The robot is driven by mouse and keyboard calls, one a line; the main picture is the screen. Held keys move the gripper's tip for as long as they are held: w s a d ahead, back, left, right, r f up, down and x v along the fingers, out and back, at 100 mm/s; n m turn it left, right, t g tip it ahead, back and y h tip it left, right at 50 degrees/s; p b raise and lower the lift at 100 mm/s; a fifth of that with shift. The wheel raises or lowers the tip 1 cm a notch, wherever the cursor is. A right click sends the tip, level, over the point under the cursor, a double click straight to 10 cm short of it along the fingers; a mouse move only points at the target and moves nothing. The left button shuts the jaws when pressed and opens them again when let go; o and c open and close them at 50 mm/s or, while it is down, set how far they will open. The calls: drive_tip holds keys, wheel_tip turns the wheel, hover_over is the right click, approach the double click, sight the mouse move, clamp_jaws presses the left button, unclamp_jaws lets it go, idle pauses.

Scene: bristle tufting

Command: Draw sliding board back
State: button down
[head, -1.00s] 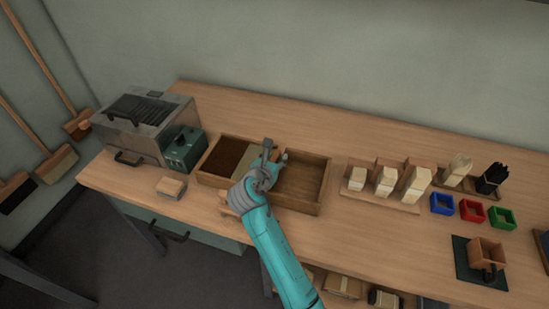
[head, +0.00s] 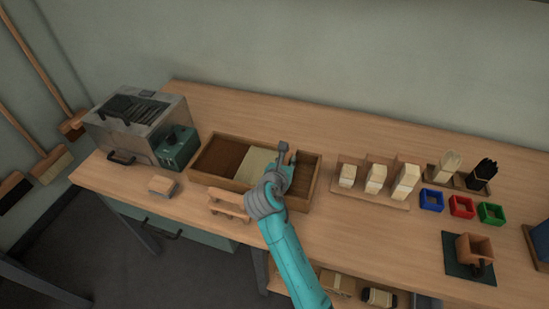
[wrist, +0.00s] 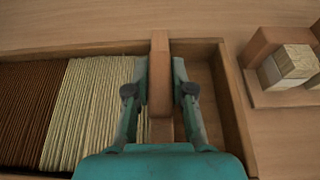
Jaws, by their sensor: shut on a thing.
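The sliding board (wrist: 160,78) is an upright wooden divider across the long wooden tray (wrist: 231,95). My gripper (wrist: 160,92) is shut on it, one finger on each side, in the wrist view. In the head view my gripper (head: 284,160) stands over the right part of the tray (head: 312,205) and hides most of the board. Left of the board lie cream fibres (wrist: 92,110), then brown fibres (wrist: 30,110). Right of the board is a narrow empty space (head: 306,172) up to the tray's right end wall.
Right of the tray is a wooden rack with pale blocks (head: 375,180). Beyond it are blue (head: 431,200), red and green bins. A metal machine with a green box (head: 176,148) stands left. A small wooden stand (head: 228,205) and a block (head: 162,186) are in front.

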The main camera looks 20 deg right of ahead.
drive_tip(key=s+d, duration=0.1)
drive_tip(key=d, duration=0.1)
drive_tip(key=s+d, duration=0.3)
drive_tip(key=d, duration=0.1)
drive_tip(key=shift+s, duration=0.15)
drive_tip(key=c, duration=1)
unclamp_jaws()
drive_tip(key=shift+s, duration=0.1)
drive_tip(key=shift+a, duration=0.15)
drive_tip(key=v, duration=1.1)
drive_tip(key=shift+s+a, duration=0.2)
drive_tip(key=shift+s, duration=0.15)
drive_tip(key=shift+r, duration=0.1)
